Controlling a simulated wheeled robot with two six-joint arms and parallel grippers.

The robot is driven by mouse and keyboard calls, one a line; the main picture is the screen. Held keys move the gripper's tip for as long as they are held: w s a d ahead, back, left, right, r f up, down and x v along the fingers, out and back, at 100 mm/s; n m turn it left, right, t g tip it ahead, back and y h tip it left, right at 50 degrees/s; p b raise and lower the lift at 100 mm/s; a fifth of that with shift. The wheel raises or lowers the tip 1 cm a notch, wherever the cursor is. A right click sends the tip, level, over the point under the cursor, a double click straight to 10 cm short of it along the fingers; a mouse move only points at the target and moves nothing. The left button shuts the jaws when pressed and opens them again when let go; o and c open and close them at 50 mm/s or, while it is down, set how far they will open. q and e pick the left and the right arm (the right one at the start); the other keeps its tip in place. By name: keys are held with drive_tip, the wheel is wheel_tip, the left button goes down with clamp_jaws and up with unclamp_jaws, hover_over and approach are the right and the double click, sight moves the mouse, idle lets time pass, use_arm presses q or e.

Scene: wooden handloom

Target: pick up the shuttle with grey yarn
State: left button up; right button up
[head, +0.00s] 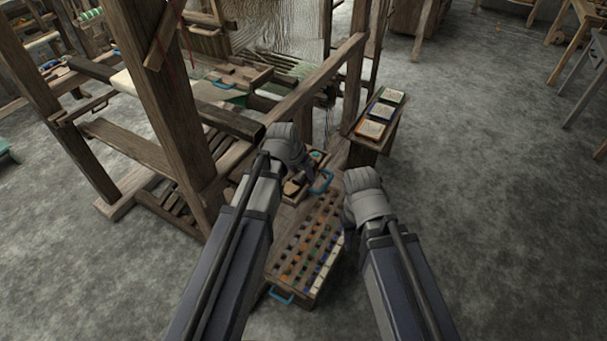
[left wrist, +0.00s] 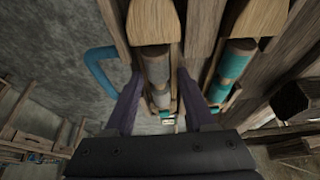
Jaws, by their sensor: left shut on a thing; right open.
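The shuttle with grey yarn (left wrist: 157,68) is a wooden shuttle with a pale pointed end. In the left wrist view it lies between the two fingers of my left gripper (left wrist: 157,105), which is shut on it. In the head view my left gripper (head: 308,172) is over a wooden tray (head: 327,157) with a blue handle, and its hand hides most of the tray.
A wooden rack with rows of coloured pegs or spools (head: 308,240) stands below the tray. The loom's thick post (head: 165,90) and beam (head: 305,85) rise to the left. The floor (head: 490,200) at right is clear.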

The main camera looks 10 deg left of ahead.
use_arm(q)
drive_tip(key=shift+r, duration=0.1)
clamp_jaws()
wheel_tip(320, 180, up, 10)
drive_tip(key=p, duration=1)
drive_tip(key=shift+f+b, duration=0.7)
drive_tip(key=shift+f, duration=0.1)
drive_tip(key=shift+r, duration=0.1)
